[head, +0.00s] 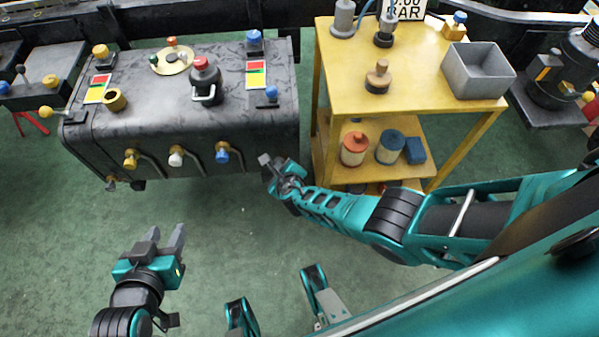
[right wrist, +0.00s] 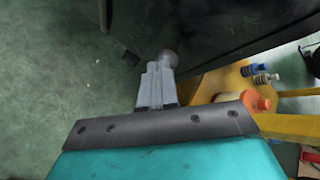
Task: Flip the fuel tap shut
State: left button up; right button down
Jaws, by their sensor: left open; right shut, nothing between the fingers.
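A dark tank (head: 180,75) stands at the upper left of the head view. Its front face carries taps with yellow (head: 130,159), white (head: 177,157) and blue (head: 222,155) ends, each beside a curved dark pipe. I cannot tell which part is the fuel tap. My right gripper (head: 266,162) is shut and empty, low before the tank's right front corner, right of the blue-ended tap. In the right wrist view its closed fingers (right wrist: 156,86) point at a round greyish knob (right wrist: 169,58); contact is unclear. My left gripper (head: 165,240) is open and empty over the floor.
A yellow two-shelf cart (head: 410,85) stands right of the tank, close to my right arm. It bears a grey bin (head: 477,70); orange (head: 354,149) and blue (head: 390,147) canisters sit on its lower shelf. Green floor before the tank is clear.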

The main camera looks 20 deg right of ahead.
pick_arm(q)
jog(key=shift+s+a, duration=0.2)
jog(key=shift+a, duration=0.15)
jog(key=shift+w+d+r+p, duration=0.1)
jog(key=shift+w+r+p, duration=0.1)
jog(key=shift+r+p, duration=0.65)
jog(key=shift+w+r, duration=0.1)
jog(key=shift+w, duration=0.05)
